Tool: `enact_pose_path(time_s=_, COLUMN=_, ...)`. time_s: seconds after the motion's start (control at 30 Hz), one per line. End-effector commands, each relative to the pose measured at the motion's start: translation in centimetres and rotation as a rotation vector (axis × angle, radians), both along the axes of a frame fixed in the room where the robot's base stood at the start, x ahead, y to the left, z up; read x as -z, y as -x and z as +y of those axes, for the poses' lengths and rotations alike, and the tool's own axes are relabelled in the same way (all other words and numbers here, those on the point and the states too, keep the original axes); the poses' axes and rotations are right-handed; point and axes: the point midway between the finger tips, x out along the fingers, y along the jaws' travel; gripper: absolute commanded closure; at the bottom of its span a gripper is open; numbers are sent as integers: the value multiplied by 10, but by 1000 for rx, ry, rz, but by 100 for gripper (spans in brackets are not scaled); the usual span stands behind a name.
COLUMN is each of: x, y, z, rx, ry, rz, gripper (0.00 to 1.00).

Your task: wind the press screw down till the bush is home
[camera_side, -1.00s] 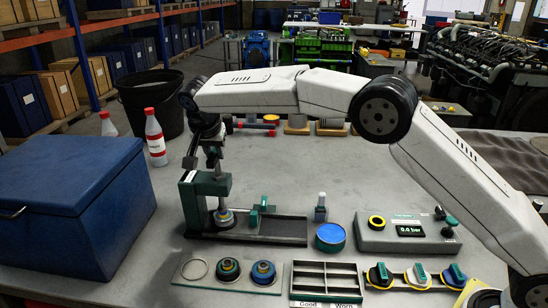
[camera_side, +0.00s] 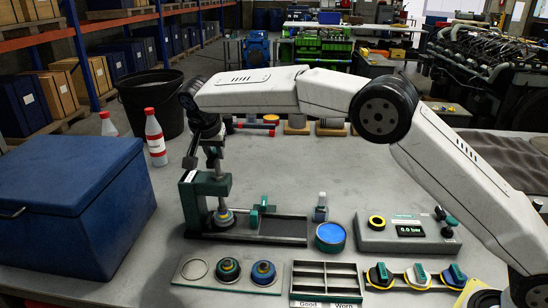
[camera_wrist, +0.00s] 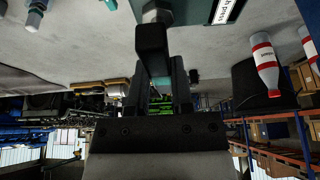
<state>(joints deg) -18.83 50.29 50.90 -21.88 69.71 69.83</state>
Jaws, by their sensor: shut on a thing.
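The green press (camera_side: 192,205) stands on the bench in the side view, left of centre. Its screw (camera_side: 221,204) points down over a small stack with the bush (camera_side: 223,218) at the press base. The screw tip looks close to or on the stack; I cannot tell whether the bush is fully seated. My gripper (camera_side: 213,160) is above the press, pointing down, and is shut on the press handle. In the wrist view, the dark handle (camera_wrist: 151,42) lies between the fingers of my gripper (camera_wrist: 160,75), in front of the green press head (camera_wrist: 188,10).
A blue chest (camera_side: 65,205) fills the left. A plate with two ringed parts (camera_side: 246,273), a sorting tray (camera_side: 326,263), a blue-topped tin (camera_side: 330,234) and a pressure box (camera_side: 408,245) stand nearby. Red-labelled bottles (camera_side: 154,138) and a black bucket (camera_side: 150,102) are behind.

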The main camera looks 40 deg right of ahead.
Motion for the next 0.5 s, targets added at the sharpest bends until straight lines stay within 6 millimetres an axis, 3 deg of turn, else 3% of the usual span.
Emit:
enact_pose_path(time_s=0.23, x=-1, y=-1, z=1, rx=49, ry=-2, rz=-2, gripper=100)
enact_pose_path(time_s=0.5, x=0, y=-3, z=2, rx=231, ry=-1, rz=-3, gripper=100)
